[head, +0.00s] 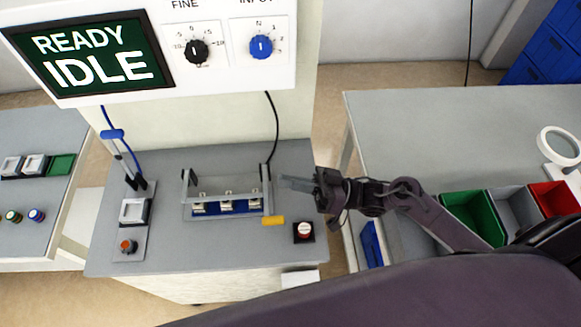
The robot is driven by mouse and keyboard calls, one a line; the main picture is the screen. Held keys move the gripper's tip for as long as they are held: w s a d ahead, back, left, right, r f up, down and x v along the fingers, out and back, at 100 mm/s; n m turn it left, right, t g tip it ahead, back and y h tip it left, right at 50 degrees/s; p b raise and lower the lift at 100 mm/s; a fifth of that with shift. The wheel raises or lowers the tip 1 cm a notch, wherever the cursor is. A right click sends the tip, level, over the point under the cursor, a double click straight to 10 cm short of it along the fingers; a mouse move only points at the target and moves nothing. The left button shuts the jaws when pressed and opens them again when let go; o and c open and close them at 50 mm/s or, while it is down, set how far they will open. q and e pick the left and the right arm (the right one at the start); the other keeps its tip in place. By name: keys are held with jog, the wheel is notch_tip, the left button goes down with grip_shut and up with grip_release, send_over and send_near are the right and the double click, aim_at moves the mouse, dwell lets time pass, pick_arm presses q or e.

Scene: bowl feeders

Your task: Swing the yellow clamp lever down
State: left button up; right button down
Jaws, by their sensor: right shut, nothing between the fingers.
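The fixture (188,208) has a clear frame with grey posts, and a blue base strip holding several whitish parts. My right gripper (286,184) comes in from the right, fingers pointing left. It is shut and empty, just right of the fixture's right post and behind the yellow bar in the picture. It appears apart from the yellow bar; its height is hard to judge. My left gripper is out of view.
An orange knob panel (128,246) and a probe stand (137,184) are left of the fixture. A screen (90,55) reading "READY IDLE" hangs above. Green, grey and red bins (472,212) are at the right.

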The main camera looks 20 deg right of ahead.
jog(key=shift+s+a+f+b, duration=0.15)
jog(key=shift+s+f+b, duration=0.25)
jog(key=shift+s+f, duration=0.4)
jog(key=shift+s+a+f+b, duration=0.1)
jog(key=shift+s+f+b, duration=0.3)
jog(key=shift+f, duration=0.6)
jog(key=shift+s, duration=0.1)
notch_tip(320, 180, up, 20)
jog(key=p, duration=0.1)
